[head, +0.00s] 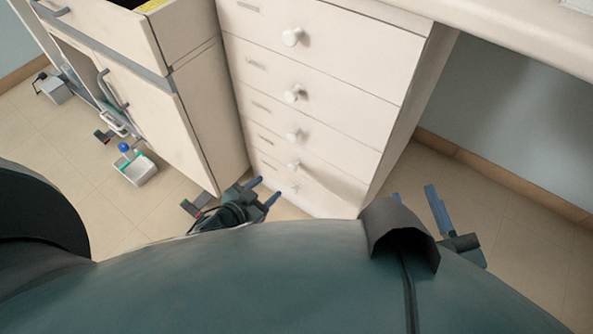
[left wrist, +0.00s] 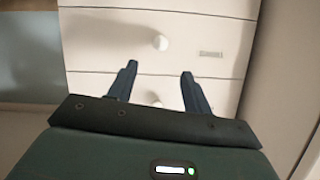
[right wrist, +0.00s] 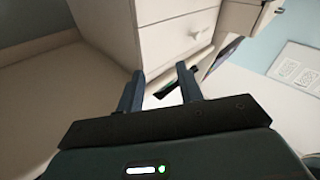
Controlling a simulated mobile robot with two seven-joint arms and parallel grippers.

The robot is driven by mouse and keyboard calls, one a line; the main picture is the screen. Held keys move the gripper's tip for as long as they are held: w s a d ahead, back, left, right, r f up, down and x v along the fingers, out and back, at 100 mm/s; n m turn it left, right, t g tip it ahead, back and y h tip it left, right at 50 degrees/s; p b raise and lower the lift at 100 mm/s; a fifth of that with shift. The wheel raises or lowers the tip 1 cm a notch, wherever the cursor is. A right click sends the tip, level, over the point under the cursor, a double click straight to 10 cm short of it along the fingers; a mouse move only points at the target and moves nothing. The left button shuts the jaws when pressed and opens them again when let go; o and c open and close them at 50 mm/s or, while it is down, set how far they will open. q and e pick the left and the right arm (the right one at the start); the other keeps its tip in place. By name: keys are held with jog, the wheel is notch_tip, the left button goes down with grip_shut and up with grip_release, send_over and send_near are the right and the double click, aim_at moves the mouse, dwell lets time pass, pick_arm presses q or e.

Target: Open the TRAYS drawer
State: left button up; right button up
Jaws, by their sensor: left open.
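A cream drawer unit (head: 345,60) with several stacked drawers fills the middle of the head view. Each drawer has a white round knob, such as the top one (head: 291,37). The small label plates are too blurred to read, so I cannot tell which drawer is TRAYS. My left gripper (head: 265,191) is open and empty, low in front of the unit. In the left wrist view, one knob (left wrist: 160,42) shows just beyond its fingertips and a lower knob (left wrist: 155,103) shows between the fingers. My right gripper (right wrist: 158,80) is open and empty, right of the unit's lower corner.
A cream cabinet (head: 195,110) with a grey handle (head: 112,92) stands left of the drawers. A small bin (head: 135,170) is on the floor by it. A worktop (head: 500,30) overhangs at the right, with open floor (head: 480,205) beneath.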

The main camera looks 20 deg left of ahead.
aim_at(291, 169)
pick_arm(q)
jog(key=b+x, duration=0.5)
jog(key=x, duration=0.6)
jog(key=shift+w+d+f+b, duration=0.1)
jog(key=shift+w+f+b, duration=0.15)
jog(key=shift+b, duration=0.15)
jog(key=shift+w+d, duration=0.1)
jog(key=shift+w, duration=0.35)
pick_arm(e)
jog(key=shift+w+a+m+t+y, duration=0.1)
jog(key=shift+a+m+t+y, duration=0.4)
jog(key=shift+a+m+y, duration=0.1)
pick_arm(q)
grip_shut()
